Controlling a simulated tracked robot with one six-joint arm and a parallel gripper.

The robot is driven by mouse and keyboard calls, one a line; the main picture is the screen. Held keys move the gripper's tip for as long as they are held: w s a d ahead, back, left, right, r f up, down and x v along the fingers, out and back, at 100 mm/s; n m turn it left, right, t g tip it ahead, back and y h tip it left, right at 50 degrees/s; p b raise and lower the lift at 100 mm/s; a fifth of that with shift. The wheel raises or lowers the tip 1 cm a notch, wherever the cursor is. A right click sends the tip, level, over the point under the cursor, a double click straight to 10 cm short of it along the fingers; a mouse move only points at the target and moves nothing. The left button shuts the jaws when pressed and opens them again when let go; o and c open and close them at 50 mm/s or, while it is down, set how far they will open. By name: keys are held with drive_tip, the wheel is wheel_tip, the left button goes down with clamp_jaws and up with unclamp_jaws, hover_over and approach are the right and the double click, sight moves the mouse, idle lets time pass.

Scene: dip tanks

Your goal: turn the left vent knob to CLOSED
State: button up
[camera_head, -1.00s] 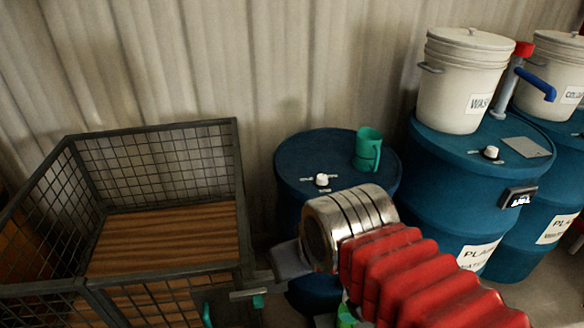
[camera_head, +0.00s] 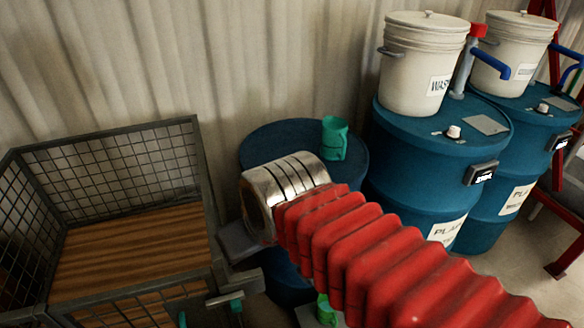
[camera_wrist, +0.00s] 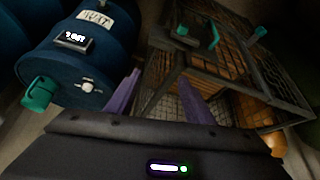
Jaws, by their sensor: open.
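The left vent knob is a small white knob (camera_wrist: 88,87) on the lid of the left blue drum (camera_wrist: 62,70). It shows in the wrist view beside a green mug (camera_wrist: 40,93); its setting is too small to read. In the head view my arm's silver wrist hides the knob, while the left drum (camera_head: 272,137) and mug (camera_head: 335,138) show behind it. My gripper (camera_wrist: 160,76) is open, its two purple fingers apart with nothing between them. The fingers point toward the gap between drum and crate, apart from the knob, which lies to their left.
A wire-mesh crate (camera_head: 205,170) with a wooden floor stands left of the left drum. Further right, blue drums carry a white WASH bucket (camera_head: 412,85) and a second white bucket (camera_head: 510,58); other white knobs (camera_head: 453,132) sit on their lids. A corrugated wall (camera_head: 200,60) is behind.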

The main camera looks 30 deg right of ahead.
drive_tip(key=w+d+m+h, duration=0.1)
drive_tip(key=w+d, duration=0.8)
drive_tip(key=w, duration=0.2)
drive_tip(key=w+d+m, duration=0.1)
drive_tip(key=w+d, duration=0.8)
drive_tip(key=w, duration=0.2)
drive_tip(key=w+d+f, duration=0.2)
drive_tip(key=d, duration=0.3)
drive_tip(key=w+d+f+g, duration=0.1)
drive_tip(key=w+d+f, duration=0.1)
drive_tip(key=d, duration=0.3)
drive_tip(key=shift+w+d+m, duration=0.3)
drive_tip(key=shift+w+d, duration=0.05)
drive_tip(key=shift+w, duration=0.5)
drive_tip(key=x, duration=1.3)
drive_tip(key=shift+f, duration=0.4)
drive_tip(key=shift+c, duration=0.2)
